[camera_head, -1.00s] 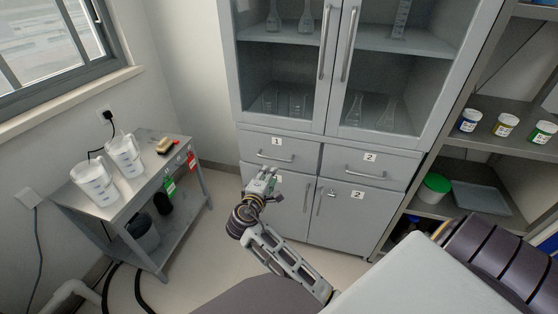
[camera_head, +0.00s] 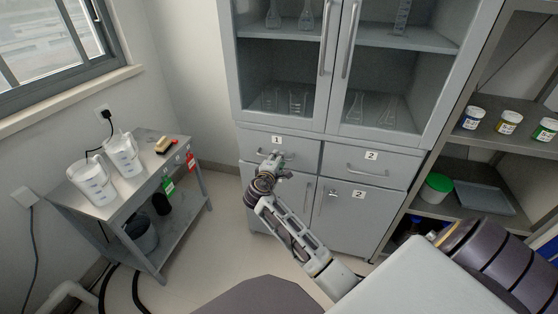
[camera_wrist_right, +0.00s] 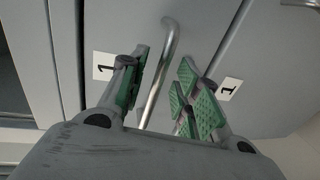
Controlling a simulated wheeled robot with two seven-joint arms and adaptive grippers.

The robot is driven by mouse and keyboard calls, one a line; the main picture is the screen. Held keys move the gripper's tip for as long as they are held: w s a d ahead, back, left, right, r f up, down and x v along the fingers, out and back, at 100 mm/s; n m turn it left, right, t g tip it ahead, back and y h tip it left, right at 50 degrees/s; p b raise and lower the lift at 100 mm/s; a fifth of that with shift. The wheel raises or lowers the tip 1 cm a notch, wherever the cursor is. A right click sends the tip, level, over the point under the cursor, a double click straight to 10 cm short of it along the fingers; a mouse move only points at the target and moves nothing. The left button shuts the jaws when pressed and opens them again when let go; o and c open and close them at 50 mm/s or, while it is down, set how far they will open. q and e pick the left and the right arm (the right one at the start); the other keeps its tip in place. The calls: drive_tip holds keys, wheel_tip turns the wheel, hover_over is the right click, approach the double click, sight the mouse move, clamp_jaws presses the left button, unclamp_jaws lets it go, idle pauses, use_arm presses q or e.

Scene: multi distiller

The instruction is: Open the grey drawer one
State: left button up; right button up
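Grey drawer one (camera_head: 255,146), labelled 1, is closed in the cabinet below the left glass door. Its metal bar handle (camera_wrist_right: 157,75) runs between the fingers of my right gripper (camera_wrist_right: 165,85) in the right wrist view. The green-padded fingers are open, one on each side of the bar, with gaps visible. In the head view my right gripper (camera_head: 271,161) is at the drawer front and hides part of the handle (camera_head: 290,157). The drawer front (camera_wrist_right: 120,25) fills the middle of the wrist view. My left gripper is not in view.
Drawer two (camera_head: 371,163) is closed to the right. Lower doors (camera_head: 340,220) are closed below. A side table (camera_head: 140,190) with two white jugs (camera_head: 107,170) stands at the left. An open shelf (camera_head: 470,165) with jars stands at the right. Floor between is clear.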

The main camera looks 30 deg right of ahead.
drive_tip(key=shift+x, duration=0.8)
drive_tip(key=shift+c, duration=0.5)
clamp_jaws()
